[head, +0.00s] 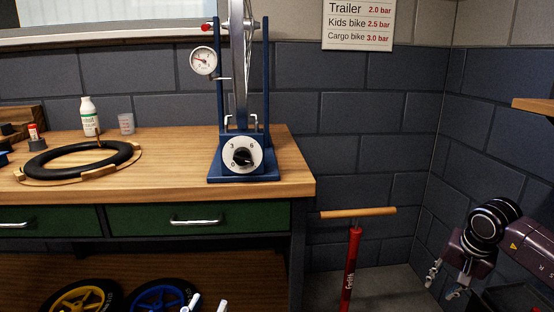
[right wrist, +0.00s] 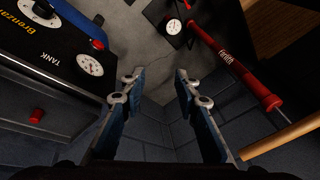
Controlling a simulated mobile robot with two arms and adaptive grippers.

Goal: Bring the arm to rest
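My right arm (head: 480,225) comes in at the lower right of the head view, bent beside the corner wall. Its gripper (head: 445,281) hangs low with its fingers apart. In the right wrist view the right gripper (right wrist: 156,88) is open, with nothing between its fingertips and the grey floor behind them. My left gripper (head: 206,304) shows only as two separated fingertips at the bottom edge of the head view, in front of the bench's lower part. It looks open and empty; the rest of it is out of frame.
A wooden bench (head: 180,178) carries a wheel stand (head: 243,172), a black tyre (head: 80,159) and a bottle (head: 89,116). Two small wheels (head: 80,299) lie below. A red floor pump (head: 351,265) stands right of the bench. A tank unit (right wrist: 50,75) is near the right gripper.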

